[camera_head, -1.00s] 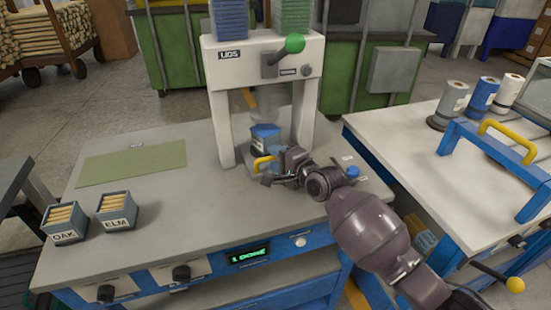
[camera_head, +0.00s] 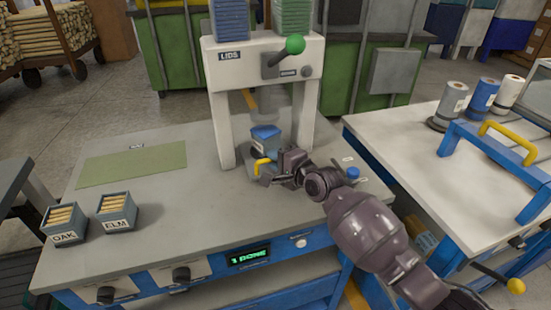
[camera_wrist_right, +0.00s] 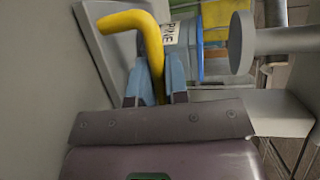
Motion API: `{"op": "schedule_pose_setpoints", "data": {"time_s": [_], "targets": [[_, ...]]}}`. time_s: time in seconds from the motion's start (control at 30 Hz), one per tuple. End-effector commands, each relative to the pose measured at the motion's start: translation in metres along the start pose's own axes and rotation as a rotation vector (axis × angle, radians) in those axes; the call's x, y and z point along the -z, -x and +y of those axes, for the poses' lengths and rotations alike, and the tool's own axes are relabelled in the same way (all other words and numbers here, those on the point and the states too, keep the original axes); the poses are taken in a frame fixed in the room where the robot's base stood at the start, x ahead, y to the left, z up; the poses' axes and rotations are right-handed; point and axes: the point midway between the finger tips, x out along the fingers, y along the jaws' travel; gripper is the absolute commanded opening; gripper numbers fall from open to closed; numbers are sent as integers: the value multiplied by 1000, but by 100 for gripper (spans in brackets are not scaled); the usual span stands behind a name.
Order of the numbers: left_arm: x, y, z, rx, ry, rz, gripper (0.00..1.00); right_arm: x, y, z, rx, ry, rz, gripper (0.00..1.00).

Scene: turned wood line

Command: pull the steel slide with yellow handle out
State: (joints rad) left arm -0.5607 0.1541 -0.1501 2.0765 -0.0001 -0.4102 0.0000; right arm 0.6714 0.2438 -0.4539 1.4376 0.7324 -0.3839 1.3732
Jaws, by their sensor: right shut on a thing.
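The steel slide (camera_wrist_right: 100,45) shows as a grey plate in the right wrist view. Its yellow handle (camera_head: 262,166) is at the front of the press in the head view, and the bent bar also shows in the right wrist view. My right gripper (camera_wrist_right: 154,80) is shut on the handle, one blue-grey finger on each side of the bar. In the head view the hand partly hides the handle and slide. A blue-lidded box (camera_head: 265,140) stands under the press, behind the handle. My left gripper is not in view.
The white press (camera_head: 222,110) marked LIDS has a green-knobbed lever (camera_head: 294,45). The OAK box (camera_head: 65,232) and ELM box (camera_head: 117,218) hold wooden pieces at left. A green mat (camera_head: 135,163) lies behind them. The grey table (camera_head: 190,225) is clear in front of the press.

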Motion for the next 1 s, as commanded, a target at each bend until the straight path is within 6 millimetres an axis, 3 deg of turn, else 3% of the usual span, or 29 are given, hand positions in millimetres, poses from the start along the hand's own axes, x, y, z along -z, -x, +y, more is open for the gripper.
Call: {"op": "schedule_pose_setpoints", "data": {"time_s": [0.3,0.7,1.0], "targets": [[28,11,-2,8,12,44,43,-14,35,1,1,1,1,0],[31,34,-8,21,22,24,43,-42,104,18,-1,0,1,0],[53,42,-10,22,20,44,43,-56,136,28,-1,0,1,0]]}}
